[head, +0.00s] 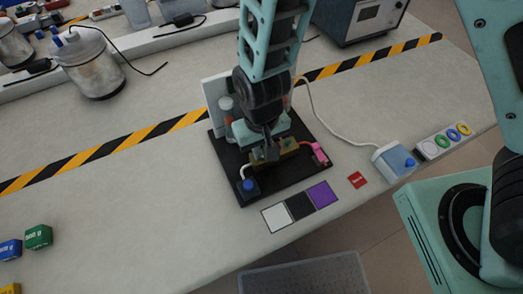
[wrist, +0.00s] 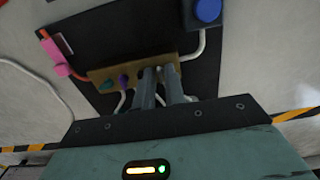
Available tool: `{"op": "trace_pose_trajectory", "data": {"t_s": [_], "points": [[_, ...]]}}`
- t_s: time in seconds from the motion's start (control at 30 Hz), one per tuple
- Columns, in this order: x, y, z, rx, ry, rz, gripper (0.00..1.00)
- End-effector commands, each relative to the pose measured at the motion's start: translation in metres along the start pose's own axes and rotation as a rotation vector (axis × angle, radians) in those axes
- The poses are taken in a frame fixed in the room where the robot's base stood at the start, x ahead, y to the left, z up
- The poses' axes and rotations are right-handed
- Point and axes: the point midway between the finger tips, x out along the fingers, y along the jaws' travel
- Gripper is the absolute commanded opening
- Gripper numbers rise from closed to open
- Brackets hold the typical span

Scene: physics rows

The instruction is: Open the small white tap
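A brass-coloured bar (head: 289,149) with several small taps sits on a black board (head: 238,172). In the wrist view the bar (wrist: 103,74) carries a green tap (wrist: 105,86) and a purple tap (wrist: 123,80). My gripper (head: 266,153) is down at the left part of the bar in the head view. In the wrist view its two dark fingers (wrist: 160,74) reach the bar's right end, with a narrow gap between them. A small white bit (wrist: 176,68) shows by the fingertips. The white tap is mostly hidden there, and I cannot tell whether the fingers grip it.
A blue knob (head: 250,186) on a white pipe and a pink fitting (head: 320,153) flank the bar. A white cable runs to a blue-and-white box (head: 394,160) at right. White, black and purple squares (head: 276,218) lie in front.

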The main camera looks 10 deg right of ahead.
Motion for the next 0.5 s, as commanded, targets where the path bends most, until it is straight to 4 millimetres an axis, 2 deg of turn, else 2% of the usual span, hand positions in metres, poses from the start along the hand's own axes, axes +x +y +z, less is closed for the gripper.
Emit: {"op": "trace_pose_trajectory", "data": {"t_s": [0.5], "points": [[-0.0065, 0.0, -0.0001, 0.0, 0.0, 0.0, 0.12]]}}
